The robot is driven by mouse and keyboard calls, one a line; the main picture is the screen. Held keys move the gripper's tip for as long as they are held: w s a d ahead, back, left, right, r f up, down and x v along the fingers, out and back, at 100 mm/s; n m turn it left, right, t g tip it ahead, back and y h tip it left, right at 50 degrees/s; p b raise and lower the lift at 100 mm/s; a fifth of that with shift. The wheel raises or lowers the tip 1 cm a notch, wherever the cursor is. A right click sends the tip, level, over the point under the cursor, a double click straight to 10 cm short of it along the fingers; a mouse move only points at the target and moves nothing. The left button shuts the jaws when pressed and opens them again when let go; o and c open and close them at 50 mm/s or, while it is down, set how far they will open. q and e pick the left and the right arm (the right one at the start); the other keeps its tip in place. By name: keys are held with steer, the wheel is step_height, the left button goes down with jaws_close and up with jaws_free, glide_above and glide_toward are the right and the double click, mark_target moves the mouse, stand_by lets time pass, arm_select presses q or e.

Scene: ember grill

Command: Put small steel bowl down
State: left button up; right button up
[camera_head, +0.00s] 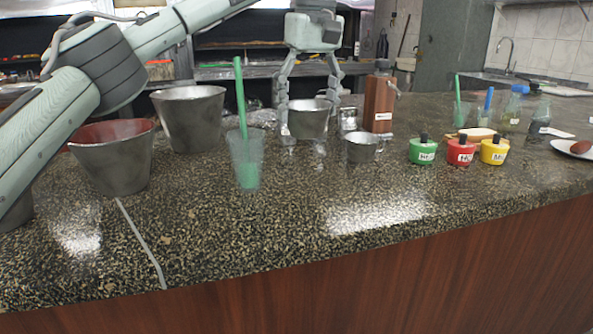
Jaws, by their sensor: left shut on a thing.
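My left gripper (304,124) points straight down near the back of the counter, its two fingers on either side of a small steel bowl (308,119). It is shut on this bowl, which is upright. I cannot tell whether the bowl's base touches the counter or hangs just above it. A smaller steel bowl (361,148) stands upright on the counter, to the right and nearer. My right gripper is not in view.
The speckled counter (300,220) is clear in front. Two large steel buckets, one red inside (112,165) and one plain (190,122), stand left. A cup with a green stick (245,165) stands nearer. A wooden grinder (378,105) and green, red and yellow pots (460,153) stand right.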

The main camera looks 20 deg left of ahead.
arm_select(q)
steer(key=s+f, duration=0.1)
steer(key=s, duration=0.1)
steer(key=s+f, duration=0.2)
steer(key=s, duration=0.1)
steer(key=s+f, duration=0.1)
steer(key=s, duration=0.1)
steer(key=shift+s+f+b, duration=0.15)
steer(key=shift+f+b, duration=0.2)
step_height(320, 180, down, 4)
steer(key=shift+r, duration=0.15)
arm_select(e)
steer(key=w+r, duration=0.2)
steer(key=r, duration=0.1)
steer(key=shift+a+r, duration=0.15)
arm_select(q)
steer(key=shift+f, duration=0.2)
steer(key=o, duration=1.2)
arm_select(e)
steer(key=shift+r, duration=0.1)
